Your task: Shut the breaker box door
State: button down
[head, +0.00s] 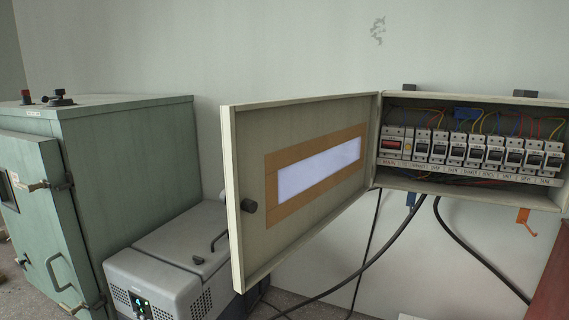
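The breaker box (472,98) hangs on the wall at the right in the head view. Inside it is a row of several breakers (470,150) with coloured wires above them. Its door (254,140) stands wide open, hinged on the box's left side and swung out to the left. My gripper is not in view.
A green metal cabinet (130,160) stands at the left. A grey portable cooler-like unit (170,255) sits between it and the door, partly behind the door. Black cables (345,270) hang below the box. An orange clip (525,220) hangs under its right side.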

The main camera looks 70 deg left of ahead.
aim_at(272, 213)
jog(key=k+u, duration=0.1)
jog(key=u, duration=0.3)
jog(key=j+u, duration=0.1)
jog(key=u, duration=0.35)
jog(key=k+j+u, duration=0.1)
jog(key=u, duration=0.3)
jog(key=i+j, duration=0.15)
jog(key=j, duration=0.2)
jog(key=i+j+u, duration=0.15)
jog(key=j, duration=0.25)
jog(key=i+j, duration=0.2)
jog(key=j, duration=0.15)
jog(key=i+j+u, duration=0.1)
jog(key=j, duration=0.25)
jog(key=k+j+z, duration=0.45)
jog(key=j, duration=0.3)
jog(key=i, duration=0.15)
